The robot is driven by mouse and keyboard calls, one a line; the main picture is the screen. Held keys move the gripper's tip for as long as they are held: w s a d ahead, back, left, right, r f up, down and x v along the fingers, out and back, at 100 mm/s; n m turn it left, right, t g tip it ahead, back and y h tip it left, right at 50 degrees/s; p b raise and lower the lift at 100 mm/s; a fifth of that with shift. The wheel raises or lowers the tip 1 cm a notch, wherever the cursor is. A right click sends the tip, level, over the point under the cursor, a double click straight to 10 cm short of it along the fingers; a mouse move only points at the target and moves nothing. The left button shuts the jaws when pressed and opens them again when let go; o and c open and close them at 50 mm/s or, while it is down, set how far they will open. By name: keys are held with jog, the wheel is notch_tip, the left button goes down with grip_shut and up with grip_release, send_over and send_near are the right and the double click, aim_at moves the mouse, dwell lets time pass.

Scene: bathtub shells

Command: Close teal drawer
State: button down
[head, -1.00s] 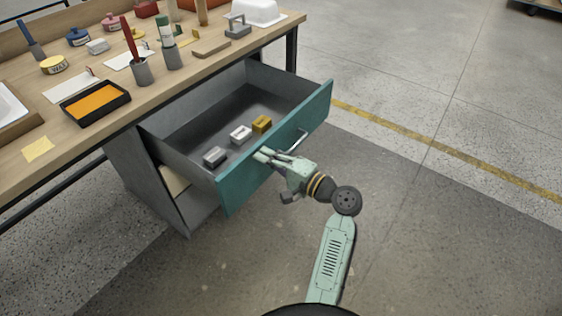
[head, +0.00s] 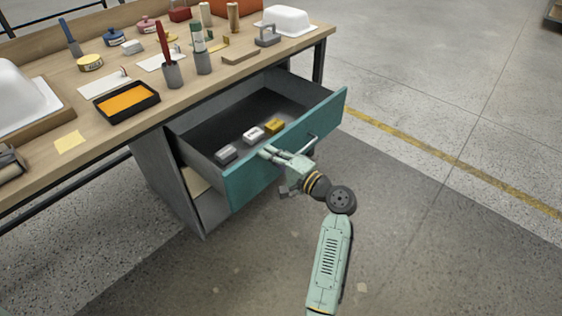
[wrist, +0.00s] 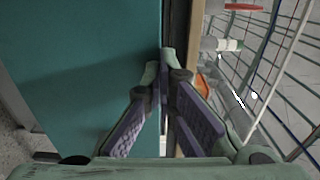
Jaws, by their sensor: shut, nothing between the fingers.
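The teal drawer (head: 255,182) under the workbench stands partly open, its teal front panel facing my arm and a silver bar handle (head: 311,142) on it. Its dark inside holds a grey block, a white block (head: 253,133) and a yellow block (head: 275,126). My gripper (head: 266,152) is shut and empty, with its fingertips at the top edge of the front panel, left of the handle. In the wrist view the shut fingertips (wrist: 166,62) lie at the edge of the teal panel (wrist: 85,75). Whether they touch it is hard to tell.
The wooden workbench (head: 205,93) above carries an orange tray (head: 127,101), cups with tools, small pots and white tubs. The floor to the right is clear.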

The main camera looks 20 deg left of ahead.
jog(key=b+x, duration=0.6)
jog(key=x, duration=2.1)
jog(key=shift+a, duration=0.25)
jog(key=shift+w+r, duration=0.15)
